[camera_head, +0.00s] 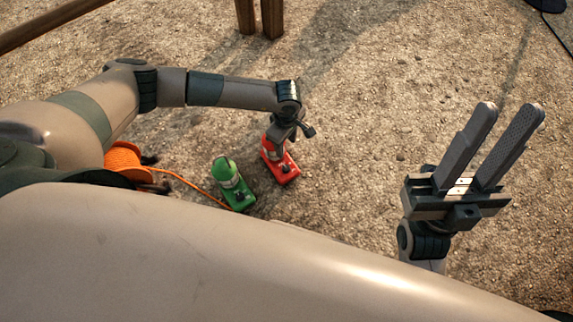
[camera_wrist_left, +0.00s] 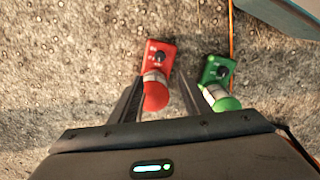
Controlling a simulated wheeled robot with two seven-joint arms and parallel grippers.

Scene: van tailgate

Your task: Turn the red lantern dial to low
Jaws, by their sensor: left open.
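The red lantern (camera_head: 286,171) stands on the gravel in the middle of the head view, with a dark dial on its red base. In the left wrist view the red lantern (camera_wrist_left: 156,92) lies between my fingers' lines, its base and dark dial (camera_wrist_left: 160,57) beyond the fingertips. My left gripper (camera_head: 282,131) is over the red lantern and partly hides it; its fingers are apart, and the wrist view (camera_wrist_left: 165,92) shows no clear contact. My right gripper (camera_head: 515,110) is open and empty, pointing up at the right.
A green lantern (camera_head: 232,183) stands just left of the red one. An orange cable reel (camera_head: 125,160) lies at the left, its cable running along the ground past the green lantern. Wooden legs (camera_head: 259,16) stand at the back. Gravel between the red lantern and my right gripper is clear.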

